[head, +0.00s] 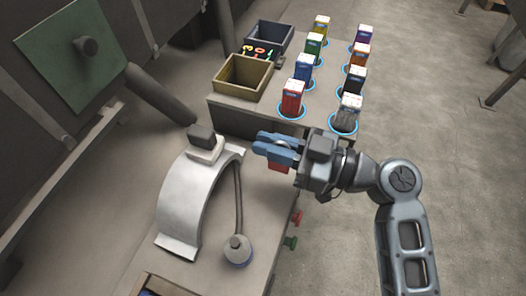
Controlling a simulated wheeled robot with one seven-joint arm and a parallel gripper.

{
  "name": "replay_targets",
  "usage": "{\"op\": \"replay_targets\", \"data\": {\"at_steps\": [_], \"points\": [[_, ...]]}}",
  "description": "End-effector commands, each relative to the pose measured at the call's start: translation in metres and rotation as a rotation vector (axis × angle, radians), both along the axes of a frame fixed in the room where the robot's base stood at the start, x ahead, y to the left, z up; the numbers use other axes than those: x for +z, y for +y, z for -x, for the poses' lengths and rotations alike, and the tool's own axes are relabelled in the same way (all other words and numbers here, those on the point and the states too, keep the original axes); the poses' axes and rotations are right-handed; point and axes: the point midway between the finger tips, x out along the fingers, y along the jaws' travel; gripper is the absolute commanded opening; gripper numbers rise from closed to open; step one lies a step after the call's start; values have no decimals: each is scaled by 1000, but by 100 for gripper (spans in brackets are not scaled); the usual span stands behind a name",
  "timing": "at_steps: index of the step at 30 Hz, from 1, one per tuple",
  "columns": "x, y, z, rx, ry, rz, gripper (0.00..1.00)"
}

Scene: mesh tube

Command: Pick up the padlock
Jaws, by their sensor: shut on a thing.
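My gripper (263,144), with blue fingers, is in the middle of the head view. It is shut on what looks like the padlock (278,167), a small red body showing just below the fingers. The upper part of the padlock is mostly hidden between the fingers. The gripper is above the near bench, close to the front of the far table.
Several coloured boxes, one of them red (292,98), stand in blue rings on the far table (235,117). A yellow bin (243,77) and a dark bin (270,37) stand there. A curved white panel (195,200) and a knobbed rod (238,249) occupy the near bench.

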Motion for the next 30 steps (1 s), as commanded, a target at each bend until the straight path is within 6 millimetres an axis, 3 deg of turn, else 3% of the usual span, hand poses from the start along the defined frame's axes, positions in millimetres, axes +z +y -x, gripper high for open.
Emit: {"op": "replay_targets", "data": {"at_steps": [6,15,30], "points": [[22,-37,18,-3,-2,1,0],[48,-74,36,-2,-2,1,0],[60,-91,44,-1,1,0,0]]}}
